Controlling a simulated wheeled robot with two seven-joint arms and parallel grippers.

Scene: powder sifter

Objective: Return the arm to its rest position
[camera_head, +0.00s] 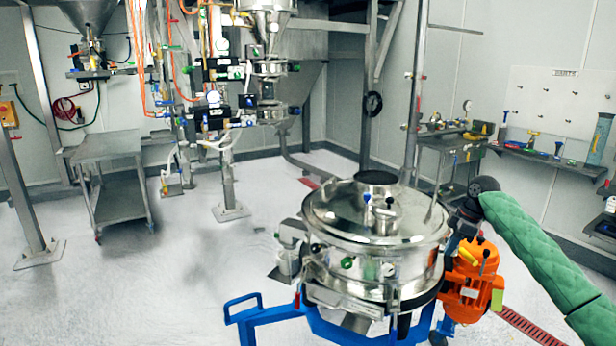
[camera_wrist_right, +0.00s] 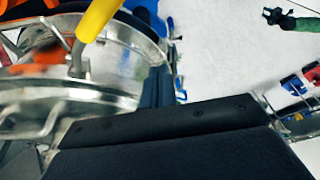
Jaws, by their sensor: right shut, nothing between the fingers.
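My right arm comes in from the right in a green quilted sleeve. Its dark gripper (camera_head: 464,214) is beside the right side of the round steel sifter (camera_head: 345,235), above the orange motor (camera_head: 470,280). The gripper is shut and empty. In the right wrist view its dark fingers (camera_wrist_right: 158,88) are close to the sifter's metal rim (camera_wrist_right: 105,95); I cannot tell whether they touch it. A yellow handle (camera_wrist_right: 98,18) shows at the top of that view. A second green sleeve with a small dark gripper (camera_wrist_right: 272,16), seemingly my left, shows at its top right; its jaws are too small to read.
The sifter stands on a blue frame (camera_head: 265,312). A grey cart (camera_head: 112,155) stands at the left and a tool bench (camera_head: 450,140) at the back right. Hoppers and pipework fill the back. The pale floor (camera_head: 190,270) left of the sifter is clear.

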